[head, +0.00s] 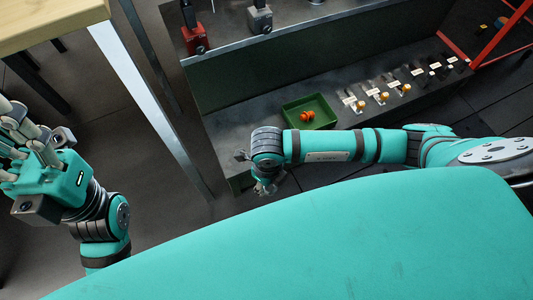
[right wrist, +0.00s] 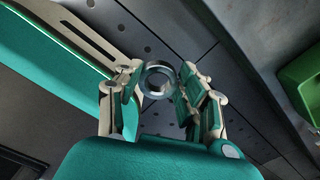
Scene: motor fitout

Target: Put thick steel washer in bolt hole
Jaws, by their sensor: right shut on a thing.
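The steel washer (right wrist: 147,87) is a shiny metal ring between the fingertips of my right gripper (right wrist: 158,82) in the right wrist view. The gripper is shut on it, and the floor shows through its hole. In the head view my right gripper (head: 265,186) hangs below the wrist at the front edge of the bench; the washer cannot be made out there. My left gripper (head: 28,145) is at the far left, away from the bench, with its fingers raised; whether it is open or shut is unclear. I cannot identify a bolt hole in either view.
A green tray (head: 325,122) with orange pieces lies on the dark bench (head: 235,125). Several labelled fittings (head: 380,95) stand in a row to its right. A red device (head: 195,40) sits on the upper shelf. A wooden table (head: 45,22) with a white leg is at upper left.

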